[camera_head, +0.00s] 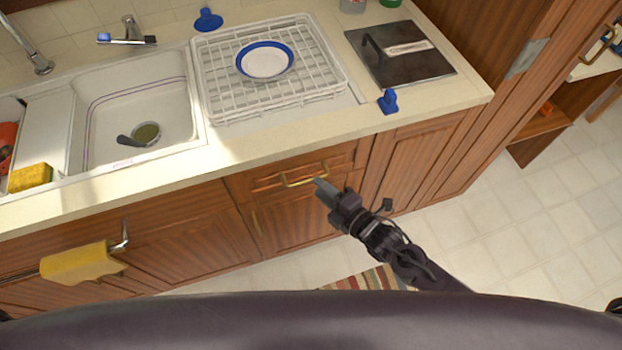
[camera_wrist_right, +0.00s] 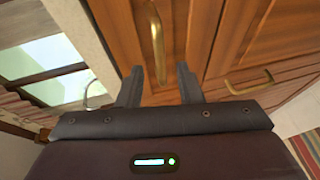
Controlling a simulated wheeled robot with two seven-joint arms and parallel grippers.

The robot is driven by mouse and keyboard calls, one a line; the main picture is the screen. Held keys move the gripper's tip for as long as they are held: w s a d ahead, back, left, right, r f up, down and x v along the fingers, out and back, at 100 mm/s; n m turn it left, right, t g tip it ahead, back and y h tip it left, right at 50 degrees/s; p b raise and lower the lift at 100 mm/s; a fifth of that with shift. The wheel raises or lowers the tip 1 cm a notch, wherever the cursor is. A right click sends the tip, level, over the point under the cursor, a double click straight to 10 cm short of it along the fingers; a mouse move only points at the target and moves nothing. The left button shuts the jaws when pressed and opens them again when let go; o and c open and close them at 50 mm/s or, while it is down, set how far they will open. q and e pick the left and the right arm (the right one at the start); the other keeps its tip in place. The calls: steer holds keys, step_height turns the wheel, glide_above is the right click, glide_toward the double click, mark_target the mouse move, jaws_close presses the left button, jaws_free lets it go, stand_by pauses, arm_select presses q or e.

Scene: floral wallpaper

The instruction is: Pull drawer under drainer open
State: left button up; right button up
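The wooden drawer (camera_head: 268,184) is under the drainer and looks shut, its front in line with the cabinet. Its brass handle (camera_head: 305,176) runs sideways across the front. The white wire drainer (camera_head: 225,75) stands on the counter above, holding a blue-rimmed plate (camera_head: 265,62). My right gripper (camera_head: 321,188) is at the right end of the handle. In the right wrist view, my right gripper (camera_wrist_right: 160,80) has its fingers apart, and the handle (camera_wrist_right: 156,40) lines up with the gap between them. I cannot tell whether they touch it. My left gripper is not in view.
A cabinet door with an upright brass handle (camera_head: 256,222) is below the drawer; it also shows in the right wrist view (camera_wrist_right: 250,82). A yellow cloth (camera_head: 78,264) hangs at the left. A striped rug (camera_head: 365,280) lies on the floor. Tiled floor is clear at right.

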mark_target(310, 179)
steer(key=x, duration=0.5)
jaws_close()
